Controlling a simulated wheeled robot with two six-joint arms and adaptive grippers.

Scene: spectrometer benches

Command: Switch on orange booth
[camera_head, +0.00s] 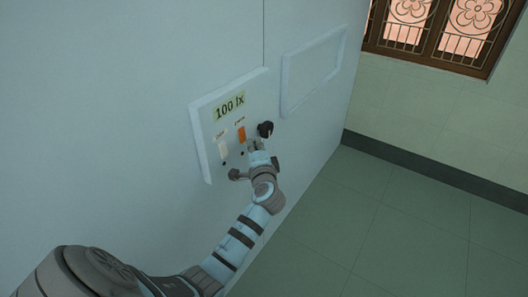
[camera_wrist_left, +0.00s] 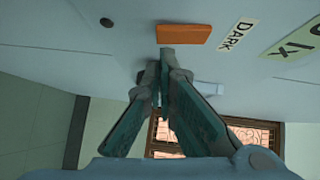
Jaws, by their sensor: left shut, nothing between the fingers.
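A raised light control panel (camera_head: 205,150) on the pale booth wall carries a green display (camera_head: 229,105) reading 100 lx. Under it are an orange tile (camera_head: 241,135) and a white tile (camera_head: 222,151), each with a small label above and a dark dot below. My left gripper (camera_head: 253,146) is shut and empty, beside the right side of the orange tile. In the left wrist view its fingertips (camera_wrist_left: 166,58) lie close to the orange tile (camera_wrist_left: 185,34), labelled DARK; I cannot tell whether they touch it. A black dot (camera_wrist_left: 106,22) shows there too.
A blank framed rectangle (camera_head: 312,70) is on the same wall to the right. A dark round piece (camera_head: 265,129) sits by my gripper; I cannot tell what it belongs to. A barred window (camera_head: 430,30) is at the back right. The floor (camera_head: 400,225) there is clear.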

